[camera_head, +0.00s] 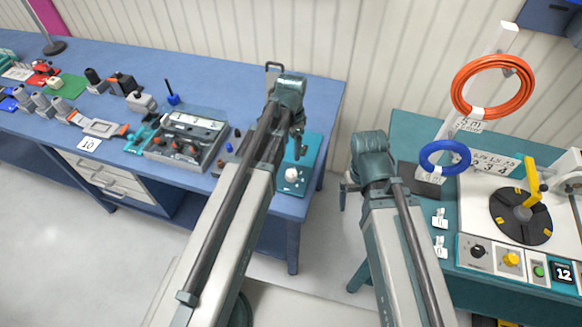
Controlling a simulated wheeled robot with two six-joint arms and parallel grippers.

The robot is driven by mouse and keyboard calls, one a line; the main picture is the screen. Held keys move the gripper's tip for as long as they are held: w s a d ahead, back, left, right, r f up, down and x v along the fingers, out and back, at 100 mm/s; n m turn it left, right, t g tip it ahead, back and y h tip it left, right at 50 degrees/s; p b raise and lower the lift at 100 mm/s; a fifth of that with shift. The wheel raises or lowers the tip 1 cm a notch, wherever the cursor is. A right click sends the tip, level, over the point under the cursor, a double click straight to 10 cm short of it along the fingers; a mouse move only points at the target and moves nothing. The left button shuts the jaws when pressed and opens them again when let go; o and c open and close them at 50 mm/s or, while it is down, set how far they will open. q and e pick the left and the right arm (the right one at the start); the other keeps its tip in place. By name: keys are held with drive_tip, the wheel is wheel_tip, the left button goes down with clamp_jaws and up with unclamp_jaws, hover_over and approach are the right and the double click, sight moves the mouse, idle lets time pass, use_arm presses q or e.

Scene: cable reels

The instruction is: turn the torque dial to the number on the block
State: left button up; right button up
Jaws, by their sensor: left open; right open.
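A white card or block marked 10 (88,144) is at the front edge of the long blue bench. A black display or block marked 12 (564,272) is at the right end of the reel machine's front. Which dial is the torque dial I cannot tell. A black knob (478,251) and a yellow knob (511,259) are on that machine's front; their settings are too small to read. A white round piece (291,175) sits on a teal plate at the blue bench's right end. My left gripper (299,148) is open above this plate. My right gripper (345,190) is open between the benches, touching nothing visible.
The blue bench (215,85) holds a grey tool tray (188,158) and several small tools. The teal bench (405,125) carries the machine with a black turntable (520,222), an orange cable coil (460,85) and a blue coil (428,163). Floor shows between the benches.

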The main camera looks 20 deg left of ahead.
sight(291, 173)
use_arm(q)
wheel_tip(291, 173, down, 14)
drive_tip(key=b, duration=1.3)
drive_tip(key=shift+r, duration=0.1)
drive_tip(key=shift+r, duration=0.1)
clamp_jaws()
drive_tip(key=n, duration=0.4)
drive_tip(key=shift+n, duration=2.4)
